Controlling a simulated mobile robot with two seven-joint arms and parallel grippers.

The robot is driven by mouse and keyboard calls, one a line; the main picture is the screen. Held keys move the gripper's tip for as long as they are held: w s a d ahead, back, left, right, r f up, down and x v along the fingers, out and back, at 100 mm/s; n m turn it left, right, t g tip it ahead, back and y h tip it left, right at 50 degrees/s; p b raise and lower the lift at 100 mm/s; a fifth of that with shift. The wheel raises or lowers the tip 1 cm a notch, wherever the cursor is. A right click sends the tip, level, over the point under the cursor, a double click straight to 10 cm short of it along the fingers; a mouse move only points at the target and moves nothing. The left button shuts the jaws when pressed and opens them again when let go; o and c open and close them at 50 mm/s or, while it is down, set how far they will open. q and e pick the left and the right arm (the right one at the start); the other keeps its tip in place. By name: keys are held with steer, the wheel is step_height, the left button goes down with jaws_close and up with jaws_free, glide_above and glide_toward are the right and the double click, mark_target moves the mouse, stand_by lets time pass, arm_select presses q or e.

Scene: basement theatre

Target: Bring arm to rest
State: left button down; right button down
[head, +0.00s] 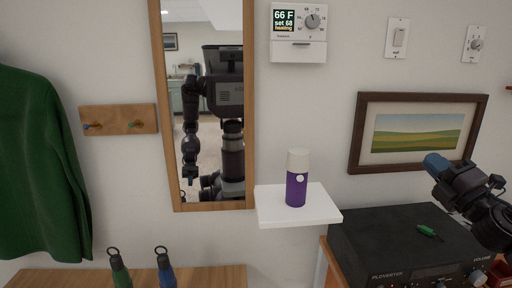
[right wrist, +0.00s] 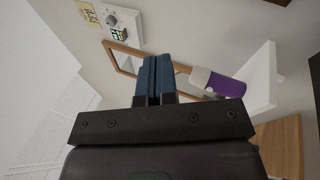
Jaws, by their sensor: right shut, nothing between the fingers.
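My right arm comes in at the right edge of the head view. Its gripper (head: 432,163) is in the air above the black amplifier and in front of the framed picture. In the right wrist view the blue fingers (right wrist: 153,78) of this gripper are together, with nothing between them. My left gripper does not show directly in either view. The mirror (head: 212,120) shows a reflection of my dark body and an arm.
A purple bottle with a cream cap (head: 297,180) stands upright on a small white wall shelf (head: 299,212). The black amplifier (head: 404,240) has a small green object (head: 428,231) on top. A framed picture (head: 357,133), a thermostat (head: 299,52) and a green jacket (head: 38,165) hang on the wall.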

steer(key=s+a+f+m+g+h, duration=0.1)
steer(key=s+f+m+g+h, duration=0.15)
steer(key=f+m, duration=0.55)
steer(key=s+a+f+m+g+h, duration=0.1)
steer(key=s+a+f+m, duration=0.2)
steer(key=f, duration=0.9)
steer(key=s+f+m+g+h, duration=0.2)
steer(key=s+f+m, duration=0.35)
steer(key=f, duration=0.45)
steer(key=s+a+f+m+g, duration=0.2)
steer(key=s+a+f+m, duration=0.1)
steer(key=s+f, duration=0.5)
steer(key=s+a+f+m+g, duration=0.2)
steer(key=s+a+f+m, duration=0.2)
steer(key=s+f, duration=0.4)
steer(key=s+h, duration=0.1)
steer(key=s, duration=0.3)
steer(key=shift+f+g, duration=0.2)
steer(key=shift+g, duration=0.15)
steer(key=shift+a, duration=0.1)
